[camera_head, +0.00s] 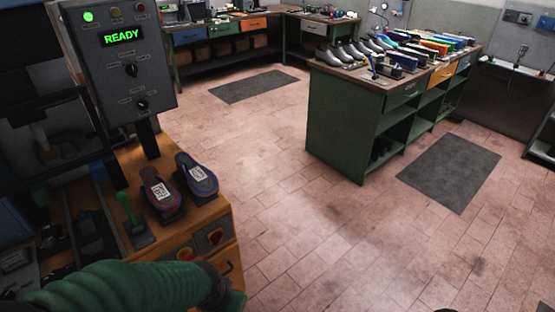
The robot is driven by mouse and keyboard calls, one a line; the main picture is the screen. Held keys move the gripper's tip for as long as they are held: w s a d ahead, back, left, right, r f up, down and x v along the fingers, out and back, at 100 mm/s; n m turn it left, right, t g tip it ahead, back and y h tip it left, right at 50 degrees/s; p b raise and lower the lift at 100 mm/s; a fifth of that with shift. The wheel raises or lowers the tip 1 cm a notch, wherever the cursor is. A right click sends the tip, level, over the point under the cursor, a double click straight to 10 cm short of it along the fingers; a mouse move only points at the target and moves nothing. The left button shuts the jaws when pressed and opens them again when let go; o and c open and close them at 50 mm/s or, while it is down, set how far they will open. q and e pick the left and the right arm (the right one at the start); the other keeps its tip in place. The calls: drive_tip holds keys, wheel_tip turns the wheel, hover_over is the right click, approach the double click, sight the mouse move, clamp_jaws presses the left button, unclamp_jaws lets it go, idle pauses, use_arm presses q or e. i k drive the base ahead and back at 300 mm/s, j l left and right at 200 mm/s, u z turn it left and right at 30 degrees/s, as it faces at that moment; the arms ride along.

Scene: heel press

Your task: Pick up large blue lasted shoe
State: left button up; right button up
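Two dark lasted shoes with white labels sit side by side on the orange-brown top of the machine at left. The right one looks blue-purple with a reddish rim (197,177). The left one looks purple-red (159,191). I cannot tell whether either is the large blue lasted shoe. More shoes stand in rows on the green bench at upper right, some of them blue (395,37), too small to tell in size. My green left arm crosses the lower left, below the machine top. Neither gripper shows.
The machine's control panel (118,55) reads READY with a green light. A green lever (128,207) and red-yellow buttons (215,237) are near the shoes. The green bench (338,122) has open shelves. Dark mats (449,171) lie on the clear tiled floor.

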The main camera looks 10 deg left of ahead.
sight(205, 185)
drive_tip(key=i+l+z, duration=0.2)
drive_tip(key=i+z, duration=0.15)
drive_tip(key=i+l+z, duration=0.1)
drive_tip(key=i+z, duration=0.25)
drive_tip(key=i+u, duration=0.25)
drive_tip(key=u, duration=0.2)
drive_tip(key=i+u, duration=0.25)
drive_tip(key=u, duration=0.2)
drive_tip(key=i+l+u, duration=0.1)
drive_tip(key=u, duration=0.35)
drive_tip(key=i+l, duration=0.05)
drive_tip(key=i, duration=0.05)
